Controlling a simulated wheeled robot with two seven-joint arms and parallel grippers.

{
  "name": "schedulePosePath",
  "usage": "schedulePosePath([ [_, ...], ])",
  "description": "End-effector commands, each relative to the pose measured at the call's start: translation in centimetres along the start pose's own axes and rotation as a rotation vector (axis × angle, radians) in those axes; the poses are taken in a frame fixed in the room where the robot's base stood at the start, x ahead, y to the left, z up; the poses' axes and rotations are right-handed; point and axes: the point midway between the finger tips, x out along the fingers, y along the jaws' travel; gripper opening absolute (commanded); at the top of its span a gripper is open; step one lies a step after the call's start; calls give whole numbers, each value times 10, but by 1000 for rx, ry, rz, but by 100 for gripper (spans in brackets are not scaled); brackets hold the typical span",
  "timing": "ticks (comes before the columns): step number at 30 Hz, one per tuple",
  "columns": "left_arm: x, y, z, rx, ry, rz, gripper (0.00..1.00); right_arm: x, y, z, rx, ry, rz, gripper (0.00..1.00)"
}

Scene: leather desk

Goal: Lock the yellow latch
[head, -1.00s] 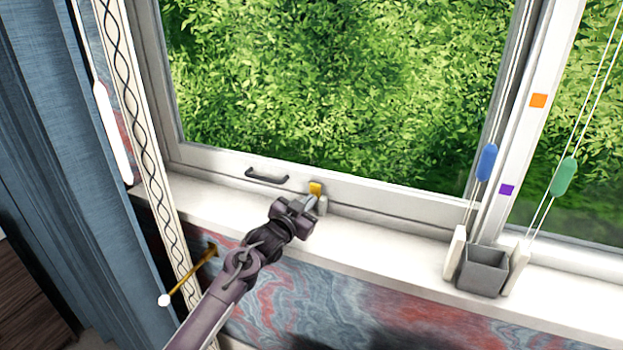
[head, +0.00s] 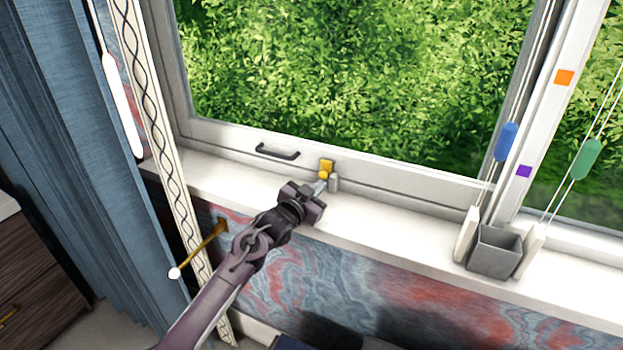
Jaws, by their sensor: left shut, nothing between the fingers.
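The yellow latch (head: 326,167) is on the bottom rail of the white window frame, just right of a dark handle. A small grey block (head: 334,184) stands below it on the right. My left gripper (head: 320,187) is shut and empty, with its tips just below the latch. The tips look close to or touching its lower part; I cannot tell which. My right gripper is not in view.
The dark handle (head: 277,151) is on the same rail. A grey open box (head: 495,250) stands on the white sill (head: 400,222) at the right, near cords with blue (head: 506,142) and green (head: 586,158) pulls. A brass rod (head: 203,247) sticks out at the left.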

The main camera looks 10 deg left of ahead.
Motion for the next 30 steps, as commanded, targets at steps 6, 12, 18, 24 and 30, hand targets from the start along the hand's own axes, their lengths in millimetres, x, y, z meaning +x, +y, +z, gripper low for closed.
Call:
schedulePosePath([
  [6,-36,-2,-7,4,16,-5,0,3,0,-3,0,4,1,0],
  [12,-62,-3,-11,6,24,-8,0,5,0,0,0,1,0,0],
  [18,-71,-4,-14,5,27,-9,0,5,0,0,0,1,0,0],
  [24,-71,-4,-14,5,28,-9,0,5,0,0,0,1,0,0],
  [30,-70,-4,-15,5,28,-9,0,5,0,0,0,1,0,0],
])
